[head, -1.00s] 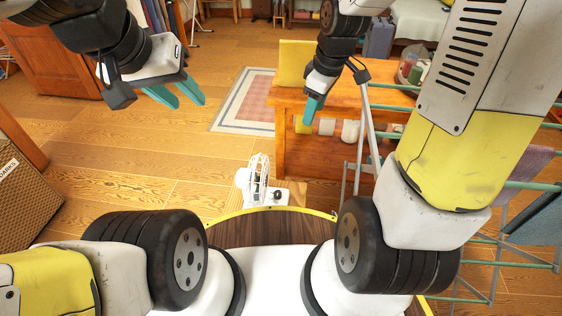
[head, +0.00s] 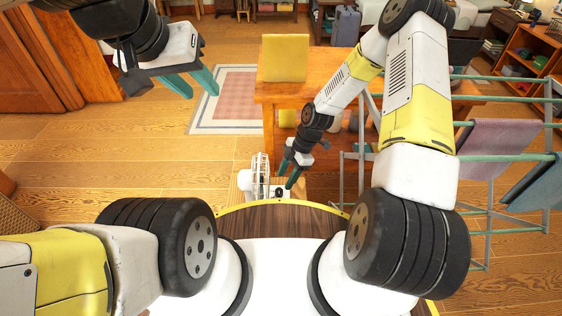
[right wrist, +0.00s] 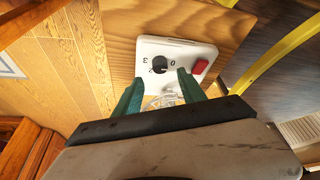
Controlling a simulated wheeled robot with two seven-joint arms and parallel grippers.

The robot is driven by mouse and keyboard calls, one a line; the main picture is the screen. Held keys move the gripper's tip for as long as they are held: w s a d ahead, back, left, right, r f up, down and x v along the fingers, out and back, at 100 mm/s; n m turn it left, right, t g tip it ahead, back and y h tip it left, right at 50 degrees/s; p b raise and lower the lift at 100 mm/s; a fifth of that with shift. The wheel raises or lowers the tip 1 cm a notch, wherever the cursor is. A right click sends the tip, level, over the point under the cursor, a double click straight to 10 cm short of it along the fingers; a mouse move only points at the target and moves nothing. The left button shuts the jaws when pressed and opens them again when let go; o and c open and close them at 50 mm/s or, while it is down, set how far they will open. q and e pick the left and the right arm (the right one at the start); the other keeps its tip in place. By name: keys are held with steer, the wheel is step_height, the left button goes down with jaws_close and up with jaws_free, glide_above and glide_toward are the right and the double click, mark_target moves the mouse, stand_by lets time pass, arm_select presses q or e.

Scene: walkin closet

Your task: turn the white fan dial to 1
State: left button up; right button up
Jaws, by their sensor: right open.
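The white fan (head: 261,172) stands low in front of me in the head view, on a wooden surface. In the right wrist view its white control panel (right wrist: 205,51) carries a round black dial (right wrist: 160,63) and a red switch (right wrist: 200,67). Small marks ring the dial; I cannot tell which one it points to. My right gripper (right wrist: 160,79) is open and empty, its teal fingertips on either side of the dial's near side, seemingly apart from it. It also shows beside the fan in the head view (head: 289,180). My left gripper (head: 203,95) is open and empty, away at the upper left.
A wooden table (head: 268,92) with a yellow board (head: 285,58) stands behind the fan. A drying rack (head: 487,215) with hanging cloths is at the right. A pink rug (head: 235,98) lies at the back left. Wooden floor (head: 100,160) is clear to the left.

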mark_target(279, 190)
steer(key=x, duration=0.6)
jaws_close()
